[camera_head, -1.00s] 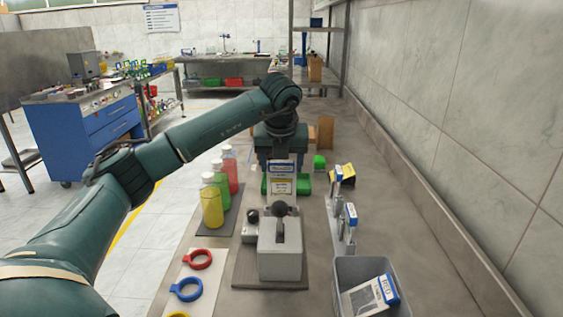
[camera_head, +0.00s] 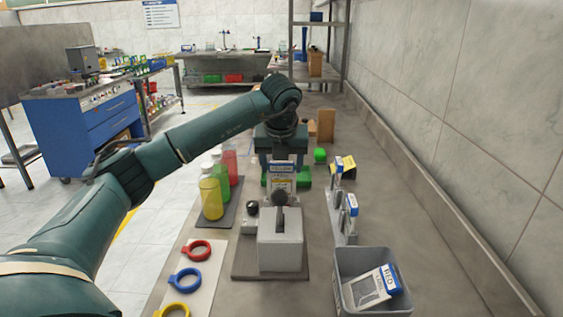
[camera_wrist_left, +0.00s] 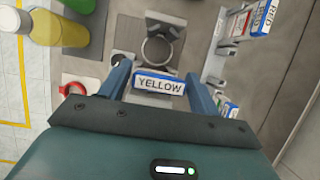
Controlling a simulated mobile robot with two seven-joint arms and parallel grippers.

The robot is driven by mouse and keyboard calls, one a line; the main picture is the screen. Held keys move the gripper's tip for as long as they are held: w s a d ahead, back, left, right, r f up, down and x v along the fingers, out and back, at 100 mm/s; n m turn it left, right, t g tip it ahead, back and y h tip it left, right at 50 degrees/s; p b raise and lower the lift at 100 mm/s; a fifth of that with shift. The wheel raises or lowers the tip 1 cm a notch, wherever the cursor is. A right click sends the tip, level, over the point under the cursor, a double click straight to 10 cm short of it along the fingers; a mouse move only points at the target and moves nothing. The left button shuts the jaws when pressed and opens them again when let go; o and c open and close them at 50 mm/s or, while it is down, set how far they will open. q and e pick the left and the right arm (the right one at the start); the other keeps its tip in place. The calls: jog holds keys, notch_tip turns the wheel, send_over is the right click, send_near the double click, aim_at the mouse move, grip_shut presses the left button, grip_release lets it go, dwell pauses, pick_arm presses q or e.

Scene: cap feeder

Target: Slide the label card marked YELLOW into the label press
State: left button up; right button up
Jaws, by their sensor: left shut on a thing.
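My left gripper (camera_head: 282,160) is shut on the YELLOW label card (camera_head: 281,183), which hangs upright below the fingers. In the left wrist view, the card's blue-edged end (camera_wrist_left: 159,84) reads YELLOW and lies between the two fingertips (camera_wrist_left: 159,82). The label press (camera_head: 280,240) is a grey block with a dark slot and a dark round knob (camera_head: 280,198) on a brown base. My right gripper is not in view.
Yellow, green and red bottles (camera_head: 211,198) stand left of the press. Coloured rings (camera_head: 184,279) lie at the front left. A rack with cards (camera_head: 342,225) stands to the right, with a grey bin (camera_head: 345,290) holding a card in front. A wall closes the right side.

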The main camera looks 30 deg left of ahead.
pick_arm(q)
jog(key=shift+f+b, duration=1)
jog(key=shift+f, duration=0.75)
jog(key=shift+f, duration=0.1)
jog(key=shift+f+b, duration=0.6)
jog(key=shift+f, duration=0.2)
jog(key=o, duration=1)
jog(key=c, duration=0.3)
jog(key=shift+r, duration=0.1)
